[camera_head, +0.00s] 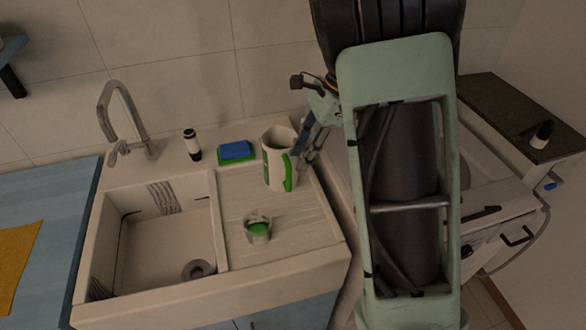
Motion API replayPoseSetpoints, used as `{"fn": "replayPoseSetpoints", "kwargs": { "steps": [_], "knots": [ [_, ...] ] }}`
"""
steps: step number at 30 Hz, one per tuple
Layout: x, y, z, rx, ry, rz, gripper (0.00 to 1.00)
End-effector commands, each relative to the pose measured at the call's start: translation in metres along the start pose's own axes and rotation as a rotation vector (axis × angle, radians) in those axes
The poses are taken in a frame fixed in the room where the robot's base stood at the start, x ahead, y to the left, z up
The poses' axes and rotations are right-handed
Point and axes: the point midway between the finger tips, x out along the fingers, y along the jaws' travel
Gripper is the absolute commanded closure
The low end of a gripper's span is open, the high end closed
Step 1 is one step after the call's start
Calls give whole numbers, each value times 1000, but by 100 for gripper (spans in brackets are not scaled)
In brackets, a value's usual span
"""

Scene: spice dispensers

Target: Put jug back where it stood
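A white jug (275,166) with a green handle stands upright on the ribbed drainboard right of the sink basin. Its handle faces right and toward the front. My gripper (301,158) is at the jug's right side, close to the handle. My arm hides part of the gripper, and I cannot tell whether the fingers touch the handle or are closed. A small cup (257,229) with green inside stands on the drainboard in front of the jug.
A blue and green sponge (236,151) lies behind and left of the jug. A black-and-white bottle (192,145) stands near the faucet (122,118). The sink basin (160,245) is left of the drainboard. A stove (490,205) is at right. The drainboard's front right is clear.

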Motion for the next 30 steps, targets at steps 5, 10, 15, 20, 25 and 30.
{"fn": "replayPoseSetpoints", "kwargs": {
  "steps": [5,10,15,20,25,30],
  "knots": [
    [-29,-1,0,-1,0,-2,70],
    [-39,0,0,0,1,0,70],
    [-40,0,0,0,1,2,70],
    [-40,0,0,0,1,1,70],
    [-40,0,1,-5,0,1,70],
    [-40,2,12,-78,-12,-7,70]
  ]
}}
